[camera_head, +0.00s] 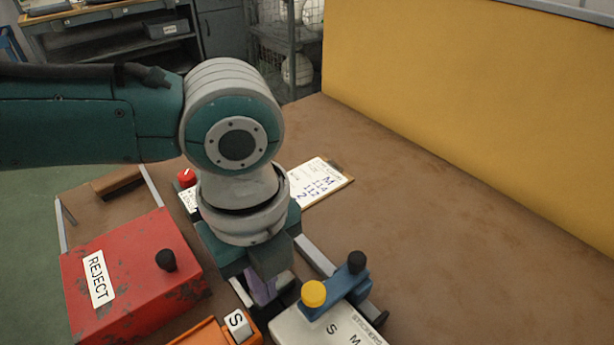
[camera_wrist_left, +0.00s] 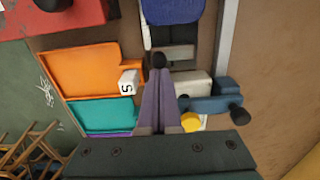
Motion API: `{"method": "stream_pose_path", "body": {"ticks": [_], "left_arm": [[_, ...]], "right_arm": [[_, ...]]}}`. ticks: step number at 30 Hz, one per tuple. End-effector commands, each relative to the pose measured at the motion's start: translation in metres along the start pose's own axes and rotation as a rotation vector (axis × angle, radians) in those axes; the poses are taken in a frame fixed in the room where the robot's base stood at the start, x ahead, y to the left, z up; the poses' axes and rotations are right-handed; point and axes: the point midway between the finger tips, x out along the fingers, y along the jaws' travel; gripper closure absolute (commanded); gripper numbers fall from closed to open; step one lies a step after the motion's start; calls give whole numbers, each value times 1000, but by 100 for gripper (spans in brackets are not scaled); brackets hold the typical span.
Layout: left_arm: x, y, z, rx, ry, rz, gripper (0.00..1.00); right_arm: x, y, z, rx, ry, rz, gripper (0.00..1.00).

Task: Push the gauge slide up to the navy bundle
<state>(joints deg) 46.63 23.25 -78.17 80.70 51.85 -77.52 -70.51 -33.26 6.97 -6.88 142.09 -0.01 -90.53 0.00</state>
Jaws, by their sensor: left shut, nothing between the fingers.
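The blue bar with a yellow knob (camera_head: 313,293), which looks like the gauge slide, lies across a white plate marked S and M (camera_head: 350,335). In the left wrist view this blue bar (camera_wrist_left: 212,104) is right of my fingers, with a black knob at its right end. The navy bundle (camera_wrist_left: 173,10) is at the top of the left wrist view, beyond a grey block; my arm hides it in the head view. My left gripper (camera_head: 262,292) is shut and empty, pointing down beside the plate. My right gripper is not in view.
A red REJECT box (camera_head: 130,280) stands at the left. An orange tray (camera_wrist_left: 80,70) and a teal one (camera_wrist_left: 103,116) lie left of my fingers, with a white S block (camera_wrist_left: 127,88) beside them. A clipboard (camera_head: 320,184) lies behind. The table's right side is clear before a yellow panel.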

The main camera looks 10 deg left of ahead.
Motion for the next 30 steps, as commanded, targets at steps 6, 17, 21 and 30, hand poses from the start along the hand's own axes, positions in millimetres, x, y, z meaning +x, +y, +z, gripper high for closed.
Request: {"method": "stream_pose_path", "body": {"ticks": [6, 17, 21, 30], "left_arm": [[0, 0, 8, -3, -3, -1, 100], [0, 0, 19, -3, -2, -1, 100], [0, 0, 23, -2, -3, 0, 100], [0, 0, 32, -3, -3, 0, 100]], "right_arm": [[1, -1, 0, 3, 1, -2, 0], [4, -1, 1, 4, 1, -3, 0], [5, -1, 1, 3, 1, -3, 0], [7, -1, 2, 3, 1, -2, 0]]}}
